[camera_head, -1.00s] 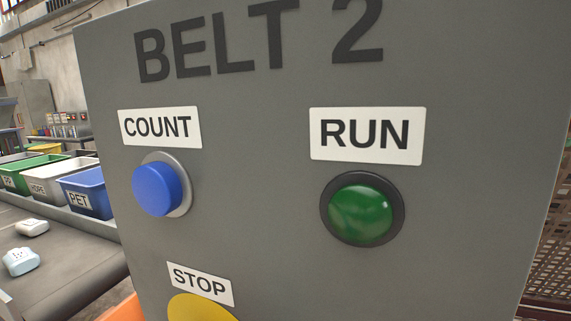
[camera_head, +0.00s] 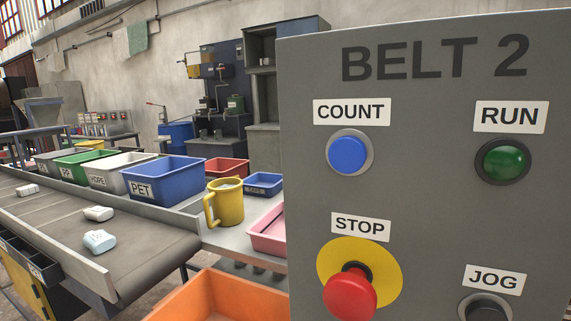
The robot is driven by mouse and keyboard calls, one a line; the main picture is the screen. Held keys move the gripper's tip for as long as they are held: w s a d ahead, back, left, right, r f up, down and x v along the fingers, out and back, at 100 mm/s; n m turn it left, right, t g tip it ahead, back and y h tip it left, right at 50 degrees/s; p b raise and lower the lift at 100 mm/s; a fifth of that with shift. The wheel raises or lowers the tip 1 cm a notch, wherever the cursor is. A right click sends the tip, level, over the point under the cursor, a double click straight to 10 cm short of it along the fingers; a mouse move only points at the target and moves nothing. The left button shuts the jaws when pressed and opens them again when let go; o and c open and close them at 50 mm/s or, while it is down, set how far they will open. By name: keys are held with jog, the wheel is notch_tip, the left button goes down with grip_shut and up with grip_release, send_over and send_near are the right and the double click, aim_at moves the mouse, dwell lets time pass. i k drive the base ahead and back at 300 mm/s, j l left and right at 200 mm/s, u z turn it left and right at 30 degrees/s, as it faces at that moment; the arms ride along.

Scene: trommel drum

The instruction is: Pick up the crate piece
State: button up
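I cannot pick out a crate piece for certain in this view. Small pieces lie apart on the dark conveyor belt (camera_head: 150,240) at the left: a pale blue-white piece (camera_head: 99,241), a white piece (camera_head: 98,213) behind it, and a pale piece (camera_head: 28,190) farther back near the left edge. I cannot tell whether any of them is the crate piece. My gripper is not in view, and nothing is seen held.
A grey BELT 2 control panel (camera_head: 420,220) with COUNT, RUN, STOP and JOG controls fills the right side, close by. Labelled bins, including the blue PET bin (camera_head: 165,182), stand behind the belt. A yellow mug (camera_head: 226,205) and an orange bin (camera_head: 215,295) are mid-frame.

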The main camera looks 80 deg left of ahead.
aim_at(31, 189)
jog(key=u, duration=1.55)
jog(key=i+l+u, duration=0.1)
jog(key=u, duration=0.35)
jog(key=i+u, duration=0.1)
jog(key=u, duration=0.35)
jog(key=l+u, duration=0.15)
jog(key=u, duration=0.3)
jog(key=l+u, duration=0.1)
jog(key=u, duration=0.35)
jog(key=i+l+u, duration=0.1)
jog(key=u, duration=0.35)
jog(key=l+u, duration=0.15)
jog(key=u, duration=0.3)
jog(key=i+j+z, duration=0.2)
jog(key=i+j, duration=0.15)
jog(key=i, duration=0.2)
jog(key=i+j+z, duration=0.15)
jog(key=i+j, duration=0.3)
jog(key=i+j+z, duration=0.2)
jog(key=i+j, duration=0.3)
jog(key=i, duration=0.15)
jog(key=i+j+z, duration=0.2)
jog(key=i+j, duration=0.3)
jog(key=i+j+z, duration=0.2)
jog(key=i+j, duration=0.2)
jog(key=j, duration=0.35)
